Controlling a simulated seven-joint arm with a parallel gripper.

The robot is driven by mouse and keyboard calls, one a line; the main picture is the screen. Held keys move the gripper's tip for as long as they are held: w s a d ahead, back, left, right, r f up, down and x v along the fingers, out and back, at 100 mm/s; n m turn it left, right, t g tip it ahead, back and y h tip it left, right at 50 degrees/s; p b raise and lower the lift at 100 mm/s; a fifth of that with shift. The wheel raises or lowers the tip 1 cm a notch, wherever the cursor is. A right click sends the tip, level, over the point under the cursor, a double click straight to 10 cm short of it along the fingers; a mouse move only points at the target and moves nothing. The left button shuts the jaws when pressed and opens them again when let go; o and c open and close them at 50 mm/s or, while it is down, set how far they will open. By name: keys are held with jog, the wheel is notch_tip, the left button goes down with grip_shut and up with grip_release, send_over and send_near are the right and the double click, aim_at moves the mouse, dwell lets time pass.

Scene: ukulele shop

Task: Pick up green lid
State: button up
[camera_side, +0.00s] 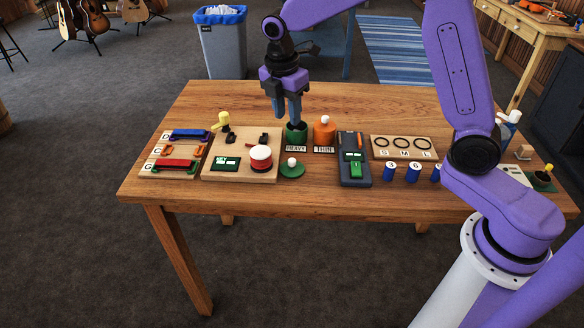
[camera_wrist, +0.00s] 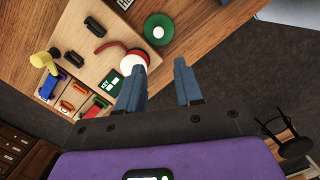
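The green lid (camera_side: 292,170) is a round disc with a white knob. It lies flat on the wooden table in front of the green pot. It also shows in the wrist view (camera_wrist: 158,29), beyond my fingertips. My gripper (camera_side: 288,116) points down and overlaps the mouth of the green pot (camera_side: 292,137) in the side view. In the wrist view my gripper (camera_wrist: 160,66) has its two blue fingers apart with nothing between them. It does not touch the lid. The green pot is open and stands behind a HEAVY label.
An orange pot (camera_side: 324,135) with a white-knobbed lid stands to the right. A board with a red-and-white round item (camera_side: 261,157) is left of the lid. A dark device (camera_side: 353,174) is further right. Bare table lies in front of the lid.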

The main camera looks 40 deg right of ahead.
send_over(292, 160)
jog(key=f, duration=1)
jog(key=shift+s+a+f, duration=0.25)
jog(key=shift+a, duration=0.1)
jog(key=shift+w+d+f, duration=0.15)
jog(key=shift+f, duration=1.15)
jog(key=shift+w+d+f, duration=0.1)
jog(key=shift+d+f, duration=0.05)
jog(key=shift+f, duration=1.15)
grip_shut()
